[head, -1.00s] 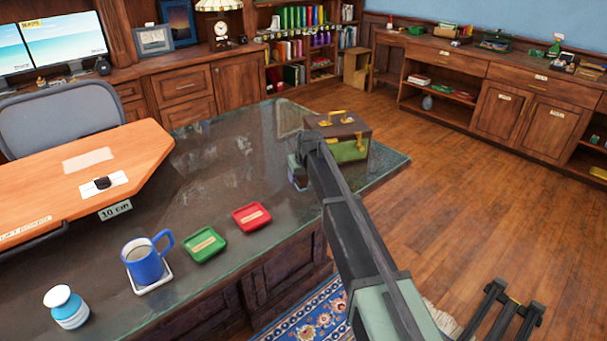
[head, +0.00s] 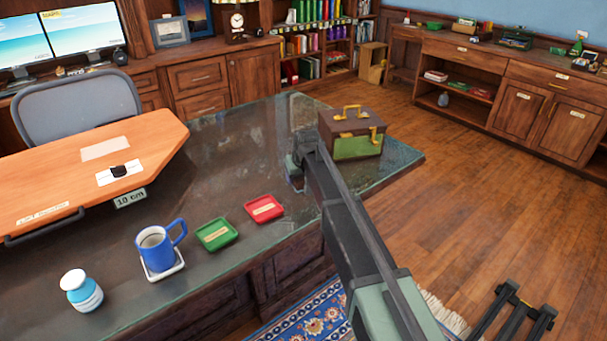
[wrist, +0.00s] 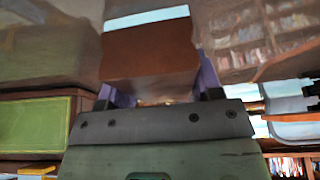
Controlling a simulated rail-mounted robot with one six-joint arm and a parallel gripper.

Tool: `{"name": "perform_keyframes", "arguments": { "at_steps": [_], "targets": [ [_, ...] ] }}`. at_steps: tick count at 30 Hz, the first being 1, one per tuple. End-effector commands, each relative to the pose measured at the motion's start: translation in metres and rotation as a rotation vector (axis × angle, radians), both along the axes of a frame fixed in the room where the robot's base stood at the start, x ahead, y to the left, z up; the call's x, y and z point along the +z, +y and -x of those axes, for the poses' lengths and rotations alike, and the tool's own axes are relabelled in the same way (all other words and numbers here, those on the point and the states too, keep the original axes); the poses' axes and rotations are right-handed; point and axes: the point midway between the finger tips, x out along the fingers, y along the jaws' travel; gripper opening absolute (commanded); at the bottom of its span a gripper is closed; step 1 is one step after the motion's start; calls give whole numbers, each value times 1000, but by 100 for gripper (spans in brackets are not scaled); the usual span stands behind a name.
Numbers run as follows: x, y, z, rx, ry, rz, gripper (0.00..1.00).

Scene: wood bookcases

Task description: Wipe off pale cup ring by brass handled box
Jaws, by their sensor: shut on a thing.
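The brown box (head: 350,122) with brass handles and a green front panel stands on the glass-topped desk (head: 215,160), near its right end. My gripper (head: 296,176) is low over the glass, just left of the box, partly hidden by my arm. In the wrist view my gripper (wrist: 160,88) is shut on a brown block (wrist: 148,55) with a pale blue-grey strip along its far edge. The box's green panel shows at the left of the wrist view (wrist: 32,123). I cannot make out the pale cup ring; my arm may hide it.
A red tray (head: 264,208), a green tray (head: 216,234), a blue mug (head: 156,250) on a white coaster and a blue-white bottle (head: 80,292) line the desk's near edge. An orange board (head: 60,185) covers the left. The glass behind my gripper is clear.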

Motion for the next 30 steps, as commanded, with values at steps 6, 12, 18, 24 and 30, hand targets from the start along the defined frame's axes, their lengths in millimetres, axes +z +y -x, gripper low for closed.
{"name": "perform_keyframes", "arguments": {
  "at_steps": [6,12,18,24,30],
  "targets": [
    [1,18,15,2,3,-1,34],
    [1,19,15,1,2,-1,34],
    [13,18,15,0,1,0,34],
    [42,18,15,0,1,0,34],
    [64,18,15,0,0,-1,34]
  ]
}}
